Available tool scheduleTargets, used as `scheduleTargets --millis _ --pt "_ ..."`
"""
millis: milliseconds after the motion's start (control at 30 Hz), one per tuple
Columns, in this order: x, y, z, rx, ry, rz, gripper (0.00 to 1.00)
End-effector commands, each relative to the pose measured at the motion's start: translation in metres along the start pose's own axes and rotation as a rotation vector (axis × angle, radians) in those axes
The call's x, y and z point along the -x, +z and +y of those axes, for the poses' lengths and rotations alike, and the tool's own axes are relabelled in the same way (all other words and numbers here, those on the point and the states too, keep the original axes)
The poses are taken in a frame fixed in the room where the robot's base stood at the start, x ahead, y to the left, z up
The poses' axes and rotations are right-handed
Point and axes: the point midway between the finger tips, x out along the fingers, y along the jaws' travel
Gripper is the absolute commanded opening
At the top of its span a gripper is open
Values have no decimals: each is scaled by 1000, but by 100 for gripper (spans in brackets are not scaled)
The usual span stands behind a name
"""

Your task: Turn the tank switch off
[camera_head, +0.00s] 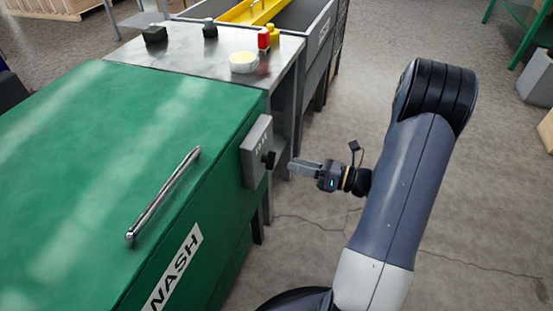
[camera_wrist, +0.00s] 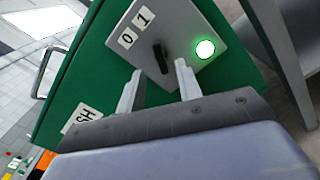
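The tank switch is a black knob (camera_wrist: 161,58) on a grey panel (camera_wrist: 185,28) marked 0 and 1, beside a lit green lamp (camera_wrist: 205,49). The knob (camera_head: 269,159) also shows in the head view. My gripper (camera_head: 291,168) is right of the knob, with a small gap between. In the wrist view my gripper (camera_wrist: 158,68) is open and empty, its two fingertips on either side of the knob. I cannot tell which mark the knob points to.
A metal handle (camera_head: 163,194) sits on the tank lid. The floor (camera_head: 310,225) below and right of my gripper is clear.

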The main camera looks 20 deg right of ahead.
Motion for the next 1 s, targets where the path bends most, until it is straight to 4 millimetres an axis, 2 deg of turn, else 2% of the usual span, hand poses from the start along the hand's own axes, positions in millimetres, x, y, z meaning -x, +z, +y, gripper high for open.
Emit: scheduleTargets --millis 33,200,400,800,1000 --pt "-10 -2 1 1 5 3 34" --pt "-38 -2 1 2 5 3 34" --pt "-58 -1 1 2 3 2 34" --pt "-64 0 1 1 0 1 34" --pt "-64 0 1 1 0 1 17"
